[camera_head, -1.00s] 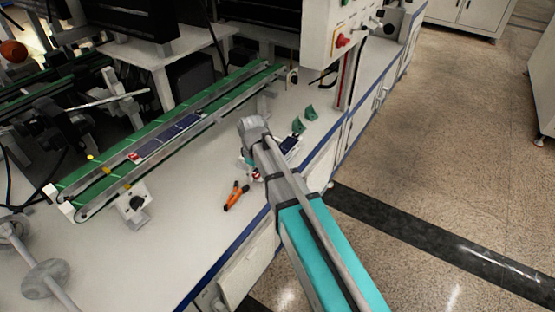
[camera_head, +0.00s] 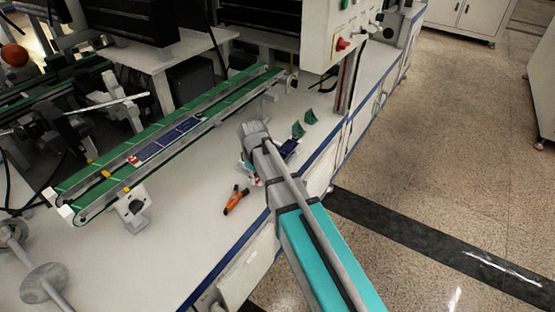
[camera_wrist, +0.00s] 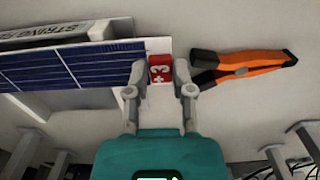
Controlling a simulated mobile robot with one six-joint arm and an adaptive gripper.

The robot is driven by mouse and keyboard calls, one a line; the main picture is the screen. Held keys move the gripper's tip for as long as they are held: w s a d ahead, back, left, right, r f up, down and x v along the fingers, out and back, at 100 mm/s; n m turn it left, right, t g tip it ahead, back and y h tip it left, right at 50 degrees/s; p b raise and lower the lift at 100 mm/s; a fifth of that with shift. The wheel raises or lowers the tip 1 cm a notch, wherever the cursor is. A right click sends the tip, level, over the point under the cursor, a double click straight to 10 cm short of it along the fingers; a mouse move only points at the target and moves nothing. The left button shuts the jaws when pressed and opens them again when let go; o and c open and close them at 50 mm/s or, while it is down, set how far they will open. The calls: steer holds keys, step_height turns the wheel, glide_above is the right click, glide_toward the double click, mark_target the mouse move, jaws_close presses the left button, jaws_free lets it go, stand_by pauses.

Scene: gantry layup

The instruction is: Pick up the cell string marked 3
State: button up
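The cell string (camera_wrist: 75,67) is a dark blue strip of cells with a red tag (camera_wrist: 160,69) at its right end in the wrist view; the tag bears a white mark that looks like a 3. My gripper (camera_wrist: 160,77) has one finger on each side of the red tag, with hardly any gap. I cannot tell whether the fingers press on it, or whether the string is lifted. In the head view, my arm mostly hides my gripper (camera_head: 250,170), and part of the blue string (camera_head: 290,147) shows to its right.
Orange and black pliers (camera_head: 235,200) lie on the white bench, close to the tag. A green conveyor (camera_head: 225,93) holds another blue string (camera_head: 170,138). Green brackets (camera_head: 304,124) stand at the right.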

jaws_close()
steer(key=shift+r, duration=0.1)
steer(key=shift+r+p, duration=0.95)
steer(key=shift+p, duration=0.1)
steer(key=s+d+r+p, duration=0.3)
steer(key=s+r+p, duration=0.8)
steer(key=s, duration=0.2)
steer(key=shift+s+d, duration=0.15)
steer(key=shift+s, duration=0.15)
steer(key=shift+f, duration=0.1)
